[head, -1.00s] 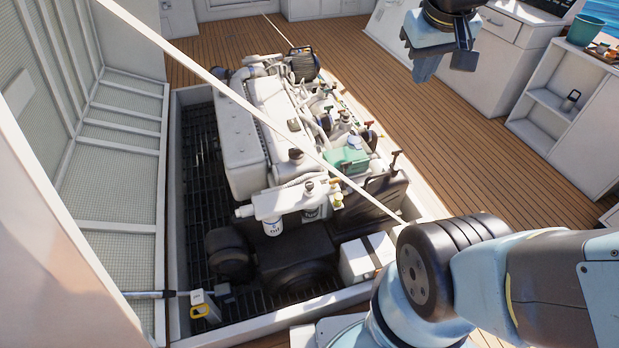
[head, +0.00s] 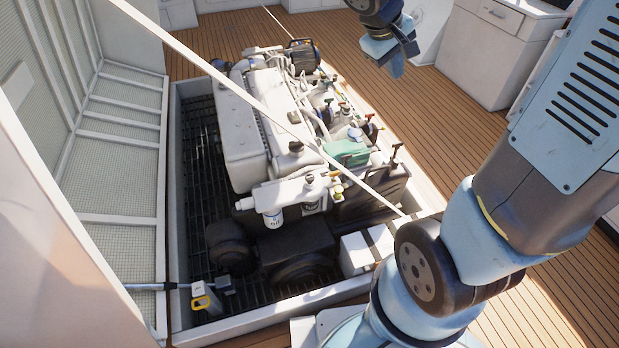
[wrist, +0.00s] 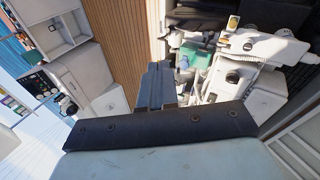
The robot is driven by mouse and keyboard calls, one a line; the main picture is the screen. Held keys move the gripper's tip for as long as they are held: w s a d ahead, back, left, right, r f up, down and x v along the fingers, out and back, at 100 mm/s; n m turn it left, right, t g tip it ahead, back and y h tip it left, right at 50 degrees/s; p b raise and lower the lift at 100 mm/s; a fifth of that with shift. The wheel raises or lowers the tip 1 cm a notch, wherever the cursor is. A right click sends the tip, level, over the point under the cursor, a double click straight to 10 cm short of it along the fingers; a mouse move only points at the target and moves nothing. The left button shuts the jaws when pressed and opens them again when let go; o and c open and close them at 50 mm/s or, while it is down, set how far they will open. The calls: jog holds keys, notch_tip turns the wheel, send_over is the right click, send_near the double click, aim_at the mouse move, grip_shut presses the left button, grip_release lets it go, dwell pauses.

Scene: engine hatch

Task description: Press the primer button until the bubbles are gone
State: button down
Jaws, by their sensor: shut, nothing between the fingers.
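The engine (head: 265,115) sits in the open hatch pit. At its near end is a white filter housing (head: 275,193) with a white canister (head: 273,218) below and a black round cap (head: 310,179) on top. I cannot tell which part is the primer button, and no bubbles can be made out at this size. My gripper (head: 397,66) is shut and empty, high above the deck beyond the engine's right side, clear of it. In the wrist view its fingers (wrist: 157,85) lie together, with the green box (wrist: 196,55) and white housing (wrist: 265,45) to their right.
A pale rope or stay (head: 215,73) runs diagonally across the hatch. White cabinets (head: 490,55) stand at back right. The wooden deck (head: 440,125) between is clear.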

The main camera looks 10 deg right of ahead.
jog(key=w+a+f+n+h, duration=0.2)
jog(key=w+a+f+n, duration=0.1)
jog(key=w+f, duration=0.4)
jog(key=n+t+y, duration=0.1)
jog(key=n+t, duration=0.3)
jog(key=n, duration=0.7)
send_over(309, 179)
notch_tip(309, 179, down, 31)
jog(key=shift+w+a+f, duration=0.1)
jog(key=shift+f, duration=0.1)
jog(key=shift+f, duration=4.3)
jog(key=shift+f, duration=0.1)
jog(key=shift+f, duration=0.25)
